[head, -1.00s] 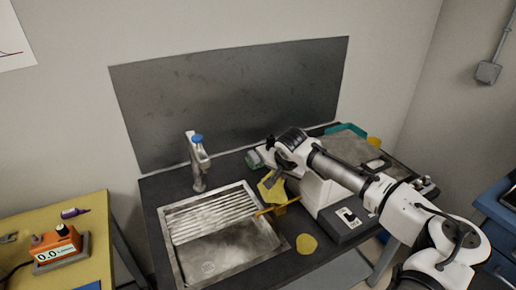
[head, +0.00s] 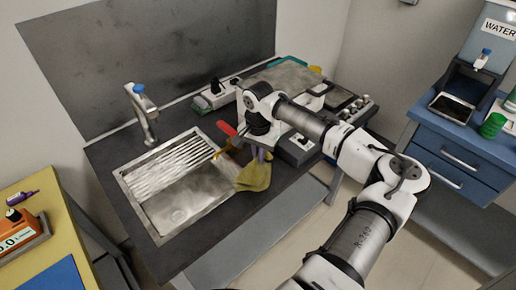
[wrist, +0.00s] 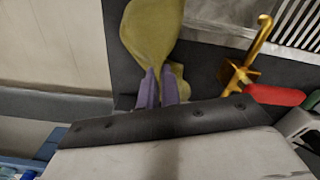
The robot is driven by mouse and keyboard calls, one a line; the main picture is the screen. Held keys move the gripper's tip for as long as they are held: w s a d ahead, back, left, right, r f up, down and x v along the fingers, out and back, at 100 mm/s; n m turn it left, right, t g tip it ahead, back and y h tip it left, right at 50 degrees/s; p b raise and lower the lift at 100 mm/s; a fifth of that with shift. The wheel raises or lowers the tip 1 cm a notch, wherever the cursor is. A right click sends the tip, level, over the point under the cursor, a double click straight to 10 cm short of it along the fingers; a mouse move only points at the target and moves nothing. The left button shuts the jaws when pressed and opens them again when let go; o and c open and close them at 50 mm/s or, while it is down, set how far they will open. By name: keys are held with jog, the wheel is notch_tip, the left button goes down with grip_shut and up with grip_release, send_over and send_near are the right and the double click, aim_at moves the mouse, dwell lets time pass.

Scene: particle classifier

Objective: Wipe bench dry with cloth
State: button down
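A yellow cloth (head: 255,177) hangs from my gripper (head: 262,154) at the front edge of the dark bench (head: 205,225), right of the sink. In the wrist view, my gripper's purple fingers (wrist: 159,82) are closed on the bunched cloth (wrist: 150,32). A smaller yellowish patch shows beside the fingers; I cannot tell if it is part of the cloth. The dark bench top also shows in the wrist view (wrist: 205,68). I cannot make out any water on the bench, and the cloth and arm hide part of it.
The steel sink (head: 150,226) with its ribbed drainer lies left of the cloth, with a tap (head: 144,115) behind. A brass fitting (wrist: 245,55) with a red handle (wrist: 275,95) is close to my gripper. Bench left of the sink is narrow.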

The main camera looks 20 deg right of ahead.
aim_at(259, 172)
jog(key=shift+f+b, duration=0.6)
jog(key=shift+f, duration=1.3)
jog(key=c, duration=0.6)
grip_release()
jog(key=shift+f+b, duration=0.35)
jog(key=shift+f, duration=0.65)
grip_shut()
jog(key=shift+r, duration=0.15)
